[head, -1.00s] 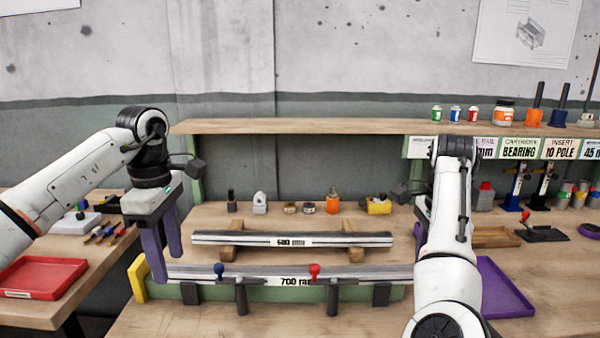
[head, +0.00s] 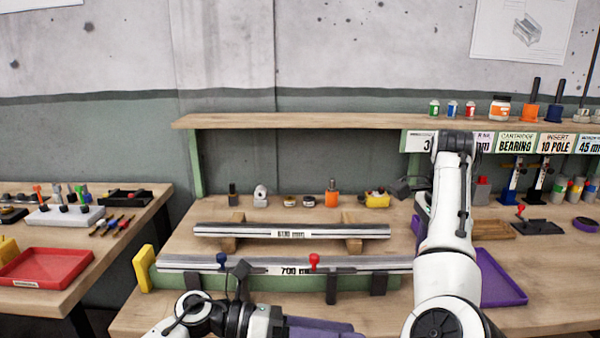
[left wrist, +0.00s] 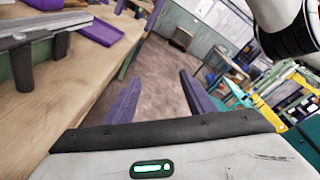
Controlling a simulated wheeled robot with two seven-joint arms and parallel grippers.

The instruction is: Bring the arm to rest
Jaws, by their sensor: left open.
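My left arm is folded low at the bottom of the head view, in front of the bench. Its gripper (head: 318,329) shows only partly there, cut by the lower edge. In the left wrist view the gripper (left wrist: 158,95) has its two purple fingers spread with nothing between them, over the floor beside the bench. My right arm stands upright at the right of the head view. Its gripper (head: 417,222) is mostly hidden behind the arm, with only a bit of purple finger showing, so its opening cannot be told.
A rail marked 700 (head: 370,264) lies along a green fixture with blue-knobbed and red-knobbed clamps. A shorter rail (head: 240,231) rests on wooden blocks behind it. A red tray (head: 45,268) is on the left table, and a purple tray (head: 500,280) is right of my right arm.

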